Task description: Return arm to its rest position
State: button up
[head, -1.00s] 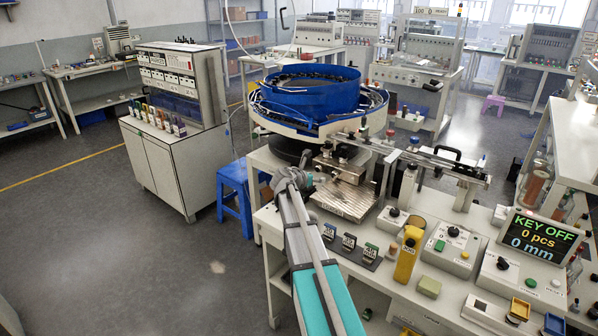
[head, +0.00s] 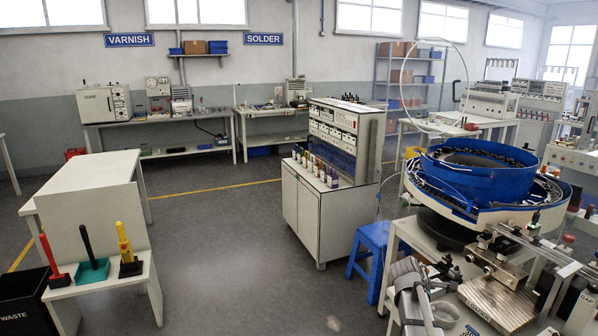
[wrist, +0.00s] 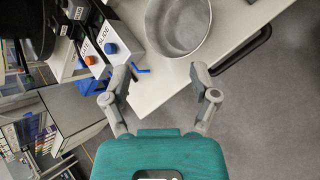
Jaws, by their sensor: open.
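My gripper (wrist: 163,78) is open in the wrist view, its two grey fingers spread apart with nothing between them. A round grey bowl (wrist: 180,28) shows beyond the fingertips, near the edge of a white tabletop (wrist: 145,95). In the head view, part of my arm rises at the lower right, in front of the blue bowl feeder (head: 470,165). I cannot make out the fingers clearly there.
In the wrist view, control boxes with an orange knob (wrist: 90,60) and a blue knob (wrist: 111,48) lie left of the bowl. In the head view, a blue stool (head: 372,250) and a white cabinet (head: 318,215) stand left of the feeder. The middle floor is clear.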

jog(key=s+a+m+g+y+p, duration=0.1)
jog(key=s+a+m+y, duration=0.3)
jog(key=a, duration=0.7)
jog(key=s+a+m+g+y+p, duration=0.2)
jog(key=s+a+m, duration=0.6)
jog(key=s+a, duration=0.4)
jog(key=shift+s+r+m+y+p, duration=0.35)
jog(key=shift+s+y+p, duration=0.4)
jog(key=shift+y+p, duration=0.2)
